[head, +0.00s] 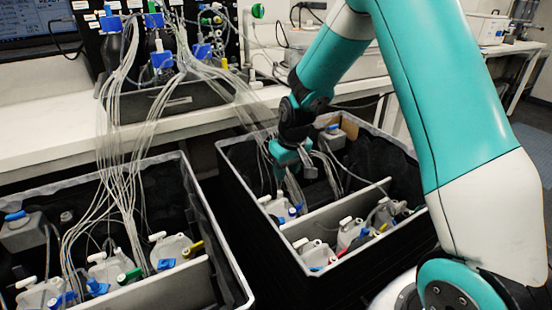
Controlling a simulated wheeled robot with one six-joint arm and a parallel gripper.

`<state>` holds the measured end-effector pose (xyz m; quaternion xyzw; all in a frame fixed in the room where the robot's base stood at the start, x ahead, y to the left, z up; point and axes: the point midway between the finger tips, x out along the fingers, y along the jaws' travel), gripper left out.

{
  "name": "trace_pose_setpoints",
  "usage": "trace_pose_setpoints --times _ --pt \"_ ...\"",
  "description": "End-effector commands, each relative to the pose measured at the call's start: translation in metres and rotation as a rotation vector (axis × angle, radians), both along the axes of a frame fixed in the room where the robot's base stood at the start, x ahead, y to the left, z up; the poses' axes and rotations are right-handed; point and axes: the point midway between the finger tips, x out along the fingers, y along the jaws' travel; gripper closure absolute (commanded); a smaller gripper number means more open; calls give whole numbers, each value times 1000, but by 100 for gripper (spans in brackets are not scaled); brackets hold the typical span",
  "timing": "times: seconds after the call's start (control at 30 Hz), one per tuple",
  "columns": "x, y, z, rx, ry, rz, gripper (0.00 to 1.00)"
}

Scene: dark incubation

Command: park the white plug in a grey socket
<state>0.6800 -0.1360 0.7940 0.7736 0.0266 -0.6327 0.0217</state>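My gripper (308,170) hangs down inside the right black bin, above its back compartment. Its fingers are small and partly lost among clear tubes, so I cannot tell whether it is open or holds anything. Several small white plug-like caps show on the pale bottles below, among them one white cap (264,199) left of and below my gripper and another white cap (345,221) in the front compartment. I cannot tell which is the white plug. No grey socket can be made out clearly at this size; tubes and bin walls hide much of the bottles.
The right bin (232,195) has a pale rim and a light divider (335,211). A left bin (232,272) holds more bottles with white, green and blue fittings. Bundles of clear tubes (150,120) run down from a bench rack. A white bench (45,148) stands behind.

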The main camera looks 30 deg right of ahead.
Motion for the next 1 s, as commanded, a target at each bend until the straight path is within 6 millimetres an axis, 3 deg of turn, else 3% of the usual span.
trace_pose_setpoints --times 0.13,0.4,0.6,1.0 --pt "2 0 -14 0 1 0 65" --pt "11 1 -67 0 1 0 65" --pt "18 2 -92 0 1 1 65" --pt "20 2 -98 0 0 0 65"
